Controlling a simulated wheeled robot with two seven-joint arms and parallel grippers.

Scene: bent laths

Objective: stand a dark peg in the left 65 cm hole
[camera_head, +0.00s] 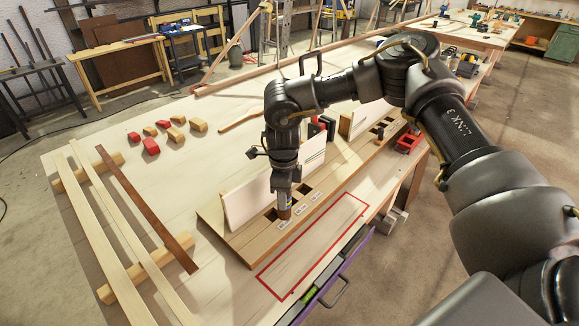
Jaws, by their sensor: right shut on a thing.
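My right gripper (285,203) points straight down over the near end of a long wooden board (245,245) with square holes. It is shut on a dark brown peg (285,213), held upright; only its lower end shows below the fingers. The peg's end is next to a dark hole (270,214) and the small white labels (284,224). I cannot tell whether it touches the board or enters a hole. More holes show farther right along the board (379,129). My left gripper is out of view.
A pale upright panel (247,190) stands on the board behind the gripper. Pale laths (122,235) and a dark lath (145,208) lie on supports at left. Red blocks (151,146) and tan blocks (198,124) lie farther back. A red-outlined area (318,243) in front is empty.

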